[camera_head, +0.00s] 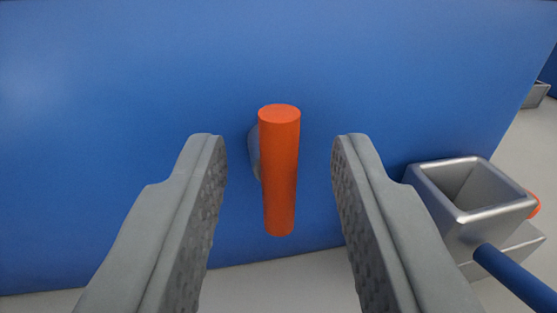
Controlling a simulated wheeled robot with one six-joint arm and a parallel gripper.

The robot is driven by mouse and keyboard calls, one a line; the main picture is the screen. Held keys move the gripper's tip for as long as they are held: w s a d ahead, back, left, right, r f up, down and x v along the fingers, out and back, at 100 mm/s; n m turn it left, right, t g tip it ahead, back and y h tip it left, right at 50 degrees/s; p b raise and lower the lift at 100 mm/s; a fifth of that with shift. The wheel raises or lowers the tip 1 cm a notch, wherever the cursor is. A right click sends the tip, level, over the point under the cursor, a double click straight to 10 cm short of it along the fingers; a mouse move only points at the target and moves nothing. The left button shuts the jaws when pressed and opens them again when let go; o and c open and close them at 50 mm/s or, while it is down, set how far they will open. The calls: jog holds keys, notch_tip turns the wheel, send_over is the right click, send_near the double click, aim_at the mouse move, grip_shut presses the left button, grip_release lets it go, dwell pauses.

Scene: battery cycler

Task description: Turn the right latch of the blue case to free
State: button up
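The blue case (120,110) fills most of the view with a flat blue face. An orange latch handle (280,175) stands upright on this face, near its right side. A grey round mount (254,150) shows partly behind the handle. My gripper (278,145) is open, with one grey finger on each side of the handle. There is a visible gap between each finger and the handle, and neither touches it. How far the fingertips are from the handle in depth is hard to tell.
A square metal socket (470,195) stands at the lower right, near my right finger, with a blue rod (515,278) in front of it. A small orange part (535,205) shows behind the socket. A pale surface (270,290) lies below the case.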

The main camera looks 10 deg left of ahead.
grip_shut()
jog(key=n, duration=0.4)
jog(key=shift+a+f+n+t, duration=0.1)
jog(key=shift+n+t, duration=0.2)
jog(key=shift+t, duration=0.1)
jog(key=n+y, duration=0.1)
jog(key=n, duration=0.4)
jog(key=shift+f+t, duration=0.15)
jog(key=shift+t, duration=0.25)
jog(key=n, duration=0.2)
jog(key=n+y, duration=0.1)
jog(key=n, duration=0.2)
jog(key=shift+f+y, duration=0.1)
jog(key=shift+y, duration=0.2)
jog(key=shift+f+n+y, duration=0.1)
jog(key=shift+n+y, duration=0.3)
jog(key=shift+n, duration=1)
jog(key=shift+f+n+y, duration=0.1)
jog(key=shift+n+y, duration=0.3)
jog(key=shift+n, duration=1)
jog(key=shift+r, duration=0.1)
